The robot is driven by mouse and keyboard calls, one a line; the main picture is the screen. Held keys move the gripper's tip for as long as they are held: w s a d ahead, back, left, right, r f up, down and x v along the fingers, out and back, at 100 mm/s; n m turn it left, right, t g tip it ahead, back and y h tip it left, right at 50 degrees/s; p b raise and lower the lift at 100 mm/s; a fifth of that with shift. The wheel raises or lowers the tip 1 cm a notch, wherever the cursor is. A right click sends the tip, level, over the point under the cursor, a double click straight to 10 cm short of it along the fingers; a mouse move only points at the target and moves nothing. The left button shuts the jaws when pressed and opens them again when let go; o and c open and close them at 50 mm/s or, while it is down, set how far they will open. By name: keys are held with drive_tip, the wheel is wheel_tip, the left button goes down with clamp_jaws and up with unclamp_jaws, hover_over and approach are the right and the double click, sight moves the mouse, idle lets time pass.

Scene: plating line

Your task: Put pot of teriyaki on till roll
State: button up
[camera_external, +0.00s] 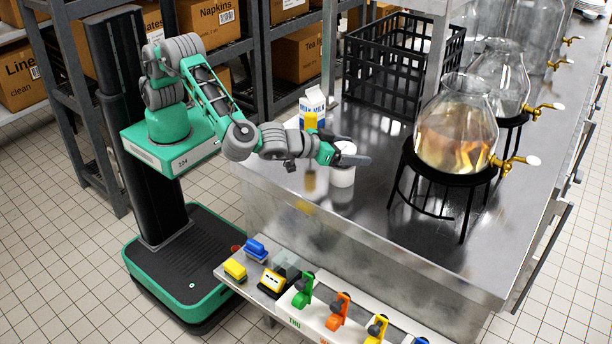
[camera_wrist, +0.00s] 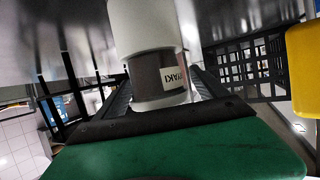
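The pot of teriyaki (camera_wrist: 147,74) is a small dark brown jar with a white lid (camera_wrist: 162,102) and a pale label ending in "YAKI". My gripper (camera_external: 352,159) has its fingers on both sides of the pot, apparently shut on it. In the external view the pot's white lid (camera_external: 346,147) shows above the fingers. The till roll (camera_external: 342,177) is a wide white cylinder standing on the steel counter, directly below the pot. In the wrist view, which is upside down, the roll (camera_wrist: 143,26) meets the pot's base in the picture. I cannot tell whether they touch.
A yellow item (camera_external: 310,125) and a milk carton (camera_external: 314,104) stand left of the roll. A black crate (camera_external: 385,85) is behind. A glass dispenser (camera_external: 456,125) on a black stand is to the right. The counter front (camera_external: 385,235) is clear.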

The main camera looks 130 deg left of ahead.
drive_tip(key=shift+r, duration=0.15)
drive_tip(key=b+v, duration=0.2)
drive_tip(key=v, duration=0.9)
drive_tip(key=s+a+m+g+h, duration=0.1)
drive_tip(key=s+a+m+h, duration=0.1)
drive_tip(key=s+m+h, duration=0.75)
drive_tip(key=s+d+f+m+g+h, duration=0.1)
drive_tip(key=s+d+f, duration=0.2)
drive_tip(key=s, duration=0.7)
drive_tip(key=s+d+f+m+g+h, duration=0.1)
drive_tip(key=s+d+f+m, duration=0.1)
drive_tip(key=s, duration=0.8)
drive_tip(key=shift+d+f+h, duration=0.35)
drive_tip(key=shift+d+f, duration=0.1)
drive_tip(key=shift+d, duration=0.8)
